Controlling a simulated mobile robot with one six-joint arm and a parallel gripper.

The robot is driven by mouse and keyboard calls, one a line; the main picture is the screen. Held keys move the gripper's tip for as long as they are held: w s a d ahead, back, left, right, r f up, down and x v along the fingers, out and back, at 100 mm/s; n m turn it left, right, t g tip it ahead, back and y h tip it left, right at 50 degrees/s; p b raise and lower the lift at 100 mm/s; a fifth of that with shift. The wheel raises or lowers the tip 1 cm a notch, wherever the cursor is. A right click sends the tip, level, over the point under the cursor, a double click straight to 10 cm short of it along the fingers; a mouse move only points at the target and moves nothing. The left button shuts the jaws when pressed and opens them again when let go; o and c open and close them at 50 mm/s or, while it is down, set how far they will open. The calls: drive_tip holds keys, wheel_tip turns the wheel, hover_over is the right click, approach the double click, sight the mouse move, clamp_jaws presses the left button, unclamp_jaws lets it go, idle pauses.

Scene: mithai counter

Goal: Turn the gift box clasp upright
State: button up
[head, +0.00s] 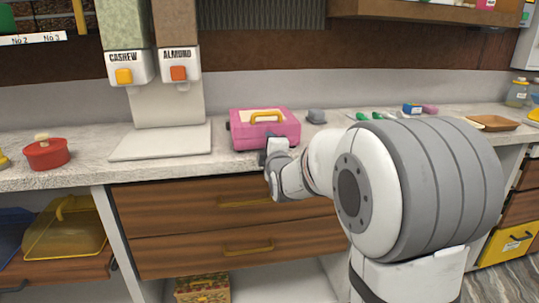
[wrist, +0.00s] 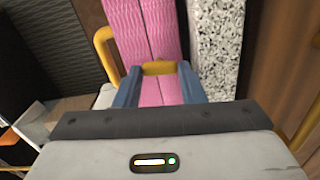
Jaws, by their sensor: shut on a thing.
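The pink gift box (head: 285,133) stands on the counter, with a yellow handle (head: 266,116) on its top. My gripper (head: 268,155) is at the box's front face in the head view and hides the clasp there. In the wrist view the pink box (wrist: 135,25) fills the upper middle. The yellow clasp (wrist: 158,68) lies between the blue-grey fingertips of my gripper (wrist: 158,80), which is shut on it. The clasp spans crosswise from finger to finger. Its full shape and its angle on the box are partly hidden.
A red lidded pot (head: 47,155) stands at the left of the counter (head: 90,170). Cashew (head: 127,68) and almond (head: 178,68) dispensers stand behind a pale slab. A small grey object (head: 316,117) is right of the box. Wooden drawers (head: 190,225) are below the front edge.

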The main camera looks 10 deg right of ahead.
drive_tip(key=shift+n+b, duration=0.35)
drive_tip(key=shift+n, duration=0.25)
drive_tip(key=o, duration=1)
